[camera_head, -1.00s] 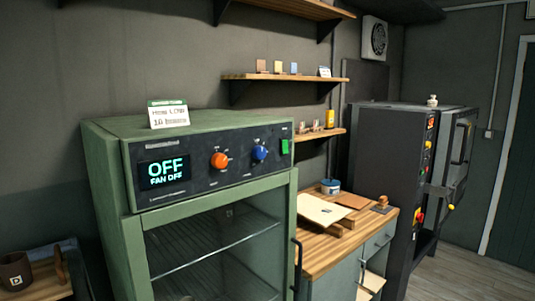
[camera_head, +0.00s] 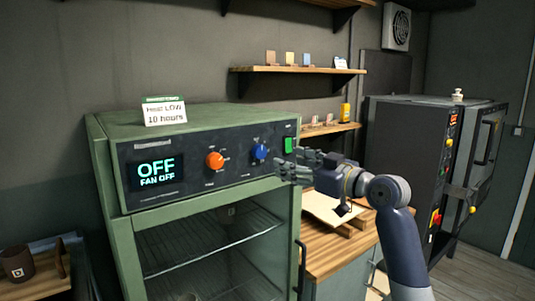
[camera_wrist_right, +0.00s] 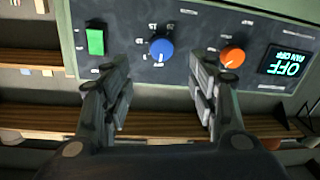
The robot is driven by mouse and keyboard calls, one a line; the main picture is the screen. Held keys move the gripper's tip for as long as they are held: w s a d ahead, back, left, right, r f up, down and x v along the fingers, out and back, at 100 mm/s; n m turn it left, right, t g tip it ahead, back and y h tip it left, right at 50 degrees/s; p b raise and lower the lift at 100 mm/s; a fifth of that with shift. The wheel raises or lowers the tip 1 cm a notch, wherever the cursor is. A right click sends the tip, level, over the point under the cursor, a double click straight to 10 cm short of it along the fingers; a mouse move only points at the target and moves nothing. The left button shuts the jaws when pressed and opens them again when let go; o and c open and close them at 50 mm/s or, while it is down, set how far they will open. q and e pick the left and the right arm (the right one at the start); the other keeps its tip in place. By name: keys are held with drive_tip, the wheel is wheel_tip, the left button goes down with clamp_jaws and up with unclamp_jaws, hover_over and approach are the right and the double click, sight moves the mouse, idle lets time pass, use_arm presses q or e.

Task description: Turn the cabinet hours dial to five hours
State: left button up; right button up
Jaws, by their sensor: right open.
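The green cabinet (camera_head: 112,234) has a dark front panel with a display (camera_head: 157,173) reading "OFF" and "FAN OFF". An orange knob (camera_head: 214,160) and a blue knob (camera_head: 259,152) sit on the panel; their small labels are too blurred to read. My right gripper (camera_head: 286,166) is open and empty in front of the panel's right end. In the right wrist view, upside down, the gripper (camera_wrist_right: 163,88) has its fingers spread, with the blue knob (camera_wrist_right: 161,48) beyond the gap between them. The orange knob (camera_wrist_right: 232,57) is near the right-hand finger. My left gripper is not in view.
A green switch (camera_head: 290,145) is at the panel's right end. A card (camera_head: 164,112) reading "Heat LOW 10 hours" stands on the cabinet. A wooden counter (camera_head: 318,262) with boards lies to the right. A shelf (camera_head: 300,69) hangs above. A mug (camera_head: 17,263) stands at left.

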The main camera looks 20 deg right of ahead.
sight(262, 154)
drive_tip(key=p+x, duration=0.3)
drive_tip(key=x, duration=0.6)
drive_tip(key=shift+p, duration=0.4)
drive_tip(key=shift+w+a+f, duration=0.15)
drive_tip(key=shift+w+a, duration=0.15)
drive_tip(key=shift+w, duration=0.3)
drive_tip(key=c, duration=1.1)
